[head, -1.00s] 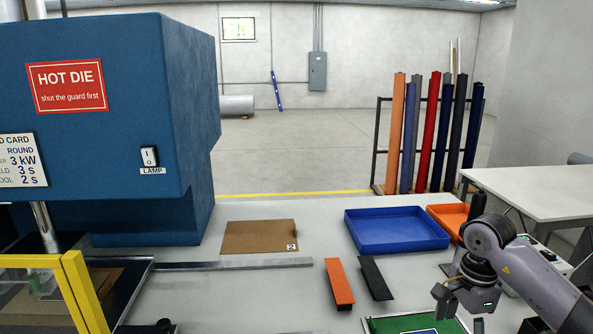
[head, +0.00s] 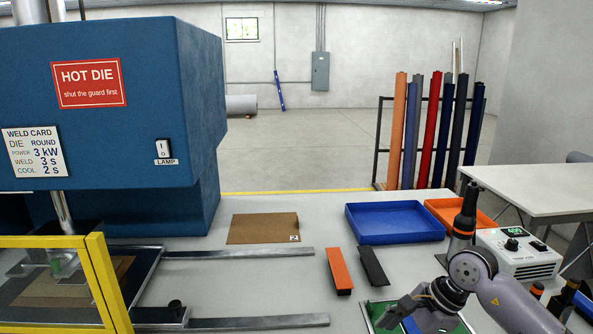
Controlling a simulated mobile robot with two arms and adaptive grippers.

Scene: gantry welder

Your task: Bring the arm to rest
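My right arm comes in from the lower right. Its gripper (head: 404,318) hangs low at the bottom edge, over a green board (head: 376,309) with a blue patch on it. The fingers look spread apart with nothing between them. The gripper and wrist hide part of the board. My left arm and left gripper are not in view.
A blue tray (head: 396,238), an orange tray (head: 440,210) and a white control box (head: 520,262) stand behind the arm. Orange (head: 339,269) and black (head: 372,266) strips lie left of it. The blue welder (head: 120,190) with yellow guard (head: 105,285) fills the left.

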